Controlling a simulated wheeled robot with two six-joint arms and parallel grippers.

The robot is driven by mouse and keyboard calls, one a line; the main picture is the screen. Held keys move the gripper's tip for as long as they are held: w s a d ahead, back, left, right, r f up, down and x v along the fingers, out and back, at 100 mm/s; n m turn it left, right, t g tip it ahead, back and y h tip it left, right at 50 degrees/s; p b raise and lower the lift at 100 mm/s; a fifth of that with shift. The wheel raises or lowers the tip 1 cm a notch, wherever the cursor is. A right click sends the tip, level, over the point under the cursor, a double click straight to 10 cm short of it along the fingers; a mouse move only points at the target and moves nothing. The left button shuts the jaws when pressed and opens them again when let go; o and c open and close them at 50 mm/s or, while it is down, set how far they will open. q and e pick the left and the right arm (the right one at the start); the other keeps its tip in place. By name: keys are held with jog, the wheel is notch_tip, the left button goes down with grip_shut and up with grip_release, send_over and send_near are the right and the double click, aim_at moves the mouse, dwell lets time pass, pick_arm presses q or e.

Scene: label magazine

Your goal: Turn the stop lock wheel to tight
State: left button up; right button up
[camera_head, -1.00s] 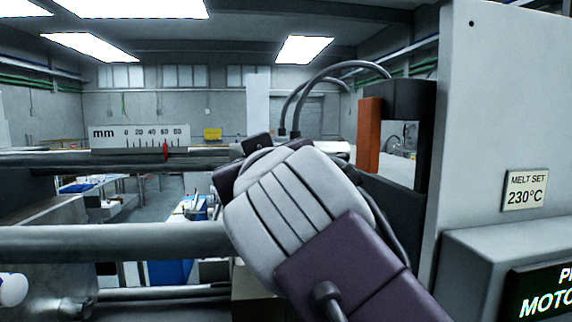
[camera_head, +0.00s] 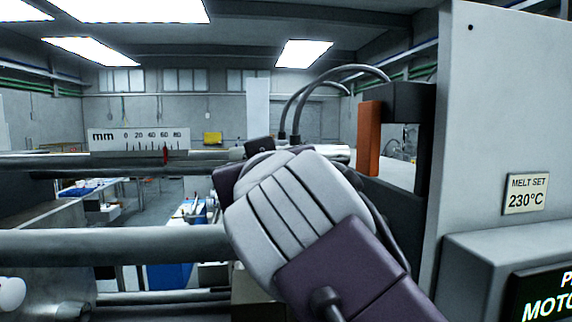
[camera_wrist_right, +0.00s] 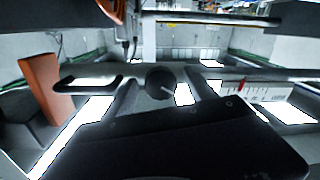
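In the right wrist view a dark round knob with a pale line (camera_wrist_right: 160,84) sits near the middle, in front of a grey bar; it may be the stop lock wheel, but I see no tight marking. My right gripper (camera_head: 240,165) reaches toward the rail in the head view. Its jaws are mostly hidden behind my pale, ribbed wrist. Dark parts surround the knob in the wrist view, and I cannot tell whether they grip it. The mm scale (camera_head: 139,139) has a red pointer (camera_head: 165,155) near 60.
Horizontal grey rods (camera_head: 110,245) cross the left side. An orange block (camera_head: 368,138) and black bracket stand right of my wrist, with cables looping above. A grey cabinet (camera_head: 495,120) with a melt set plate fills the right. A white rounded thing (camera_head: 12,293) shows at the left edge.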

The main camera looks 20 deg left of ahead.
jog(key=b+v, duration=0.3)
jog(key=v, duration=0.6)
jog(key=shift+w, duration=0.1)
